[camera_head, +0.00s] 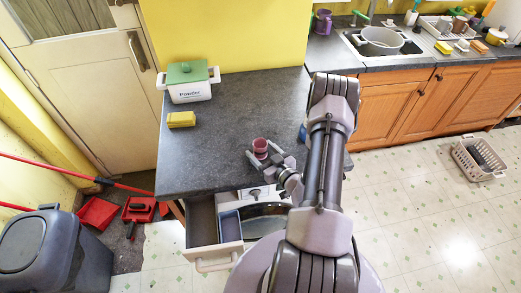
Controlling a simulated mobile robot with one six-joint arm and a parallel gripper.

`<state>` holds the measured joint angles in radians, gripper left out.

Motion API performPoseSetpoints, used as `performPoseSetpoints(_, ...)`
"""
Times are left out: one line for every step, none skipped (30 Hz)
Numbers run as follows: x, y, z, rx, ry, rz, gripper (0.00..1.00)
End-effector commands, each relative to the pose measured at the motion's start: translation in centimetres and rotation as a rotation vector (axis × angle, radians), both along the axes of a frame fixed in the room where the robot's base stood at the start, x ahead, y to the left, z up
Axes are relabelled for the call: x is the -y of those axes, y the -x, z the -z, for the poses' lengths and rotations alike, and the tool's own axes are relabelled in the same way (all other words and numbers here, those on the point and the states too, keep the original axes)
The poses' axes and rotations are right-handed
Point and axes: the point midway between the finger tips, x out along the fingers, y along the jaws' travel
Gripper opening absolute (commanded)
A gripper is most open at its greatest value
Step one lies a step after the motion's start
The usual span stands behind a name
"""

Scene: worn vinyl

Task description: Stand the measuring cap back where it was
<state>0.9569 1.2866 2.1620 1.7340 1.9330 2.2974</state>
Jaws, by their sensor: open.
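The measuring cap, seemingly the small maroon cup (260,145), stands upright on the dark grey counter (225,140) near its front edge. My gripper (262,160) is open at the cup's near side, low over the counter. Its fingers reach to either side of the cup's lower part. Whether they touch it cannot be told at this size. A white tub marked "Powder" (190,92) with a green lid stands at the back left of the counter.
A yellow sponge or block (181,119) lies in front of the tub. A blue item (302,133) is partly hidden by my arm. An open drawer (215,258) juts out below the counter's front edge. The counter's middle is clear. A laundry basket (478,158) stands on the floor at right.

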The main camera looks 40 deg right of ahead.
Motion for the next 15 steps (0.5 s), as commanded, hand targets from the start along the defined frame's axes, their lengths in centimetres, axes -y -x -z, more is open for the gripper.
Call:
performPoseSetpoints(0.0,0.2,-0.1,0.000,0.000,0.000,0.68)
performPoseSetpoints(0.0,0.3,-0.1,0.000,0.000,0.000,0.68)
performPoseSetpoints(0.0,0.5,-0.1,-0.001,0.001,0.000,0.68)
performPoseSetpoints(0.0,0.6,-0.1,-0.001,0.001,0.001,0.68)
performPoseSetpoints(-0.1,0.7,-0.2,-0.001,0.001,0.001,0.68)
performPoseSetpoints(-0.1,0.9,-0.2,-0.001,0.000,0.001,0.68)
performPoseSetpoints(-0.1,1.0,-0.2,0.000,0.000,0.001,0.68)
performPoseSetpoints(-0.2,1.1,-0.3,0.000,0.000,0.000,0.68)
performPoseSetpoints(-0.2,1.3,-0.3,0.000,0.000,0.000,0.68)
performPoseSetpoints(-0.2,1.4,-0.3,0.000,0.000,0.001,0.68)
performPoseSetpoints(-0.2,1.5,-0.3,0.000,0.000,0.001,0.68)
performPoseSetpoints(-0.2,1.6,-0.4,0.000,0.000,0.002,0.68)
performPoseSetpoints(-0.2,1.8,-0.4,0.000,0.000,0.002,0.68)
performPoseSetpoints(-0.3,1.9,-0.4,0.001,0.000,0.002,0.68)
performPoseSetpoints(-0.3,2.0,-0.5,0.001,-0.001,0.001,0.68)
